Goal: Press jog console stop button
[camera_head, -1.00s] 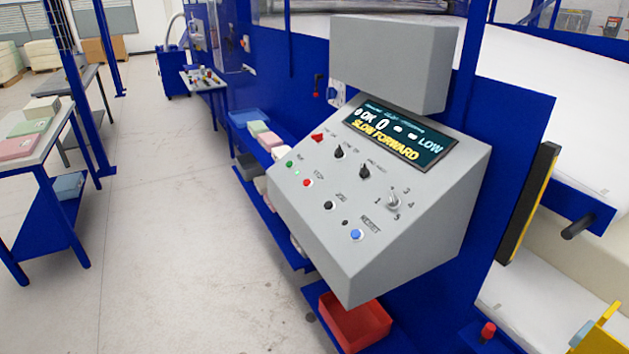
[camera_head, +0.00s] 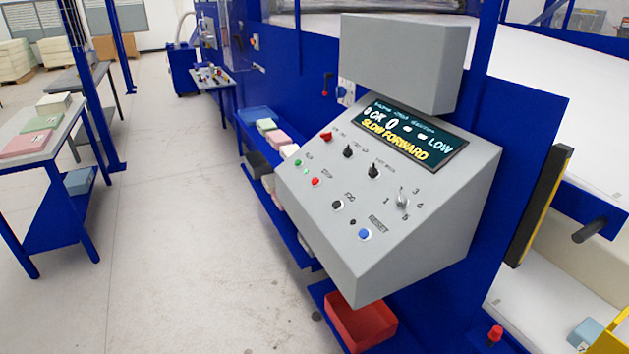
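The grey jog console (camera_head: 420,215) with a sloped face stands right of centre on a blue frame. Its red stop button (camera_head: 315,182) sits on the left part of the face, under a "STOP" label. A green button (camera_head: 298,163) is just above it, and a black button (camera_head: 337,204) and a blue button (camera_head: 365,234) are below and to the right. The display (camera_head: 412,132) reads "SLOW FORWARD" and "LOW". Neither of my grippers is in the head view.
A red bin (camera_head: 360,322) is below the console. A blue shelf (camera_head: 285,220) with foam blocks runs along its left side. A table (camera_head: 45,140) with foam pieces stands at the far left. The floor (camera_head: 190,240) between them is clear.

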